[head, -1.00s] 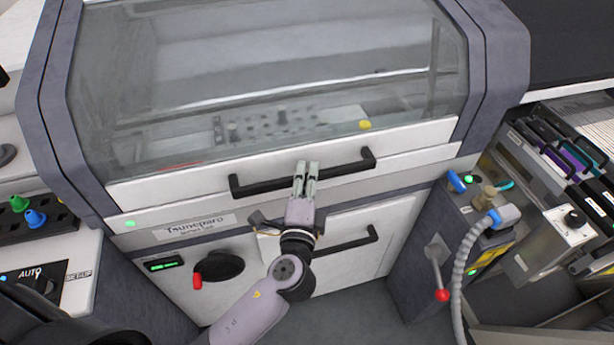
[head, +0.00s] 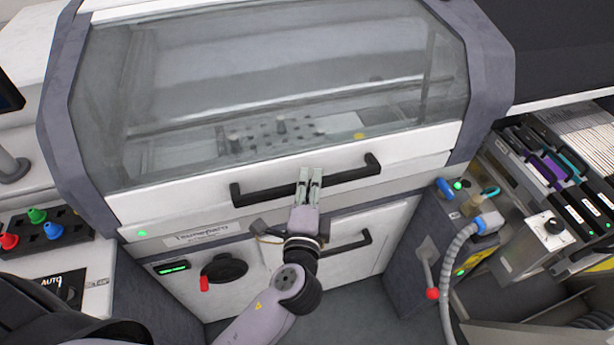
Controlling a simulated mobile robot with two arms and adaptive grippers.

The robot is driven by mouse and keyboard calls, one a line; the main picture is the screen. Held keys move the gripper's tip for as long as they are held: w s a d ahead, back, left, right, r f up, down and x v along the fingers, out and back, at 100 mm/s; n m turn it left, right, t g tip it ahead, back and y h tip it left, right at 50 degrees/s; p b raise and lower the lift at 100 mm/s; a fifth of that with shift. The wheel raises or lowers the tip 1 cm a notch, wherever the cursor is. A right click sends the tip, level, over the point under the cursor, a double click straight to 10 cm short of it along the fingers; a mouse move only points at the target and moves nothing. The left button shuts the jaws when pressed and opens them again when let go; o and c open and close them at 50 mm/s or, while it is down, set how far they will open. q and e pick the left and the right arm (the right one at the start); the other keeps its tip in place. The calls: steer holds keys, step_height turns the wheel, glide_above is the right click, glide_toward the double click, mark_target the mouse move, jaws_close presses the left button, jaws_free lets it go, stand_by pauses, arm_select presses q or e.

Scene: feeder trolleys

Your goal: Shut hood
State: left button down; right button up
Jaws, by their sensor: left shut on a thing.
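The hood (head: 270,70) is a large clear window in a pale frame on the front of the grey machine. Its lower pale edge rests close against the machine's front panel, and it looks down. A long black handle (head: 255,192) runs across that lower edge. My left gripper (head: 309,178) is at the middle of this handle, with its fingers shut on the bar. The fingers hide a short part of the bar. My right gripper is not in view.
Below is a pale drawer with a second black handle (head: 350,243), partly behind my left wrist. A black knob (head: 224,268) with a red tip is at lower left. A grey box with a red-tipped lever (head: 432,293) and hose stands at right, beside feeder cartridges (head: 545,165).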

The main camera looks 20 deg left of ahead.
arm_select(q)
steer(key=shift+s+d+r, duration=0.1)
steer(key=shift+s+r, duration=0.05)
steer(key=shift+r, duration=0.4)
steer(key=shift+f, duration=0.1)
steer(key=c, duration=1.4)
jaws_free()
steer(key=shift+f, duration=0.1)
steer(key=f+v, duration=0.1)
steer(key=v, duration=1)
steer(key=shift+s+r, duration=0.4)
steer(key=shift+d, duration=0.1)
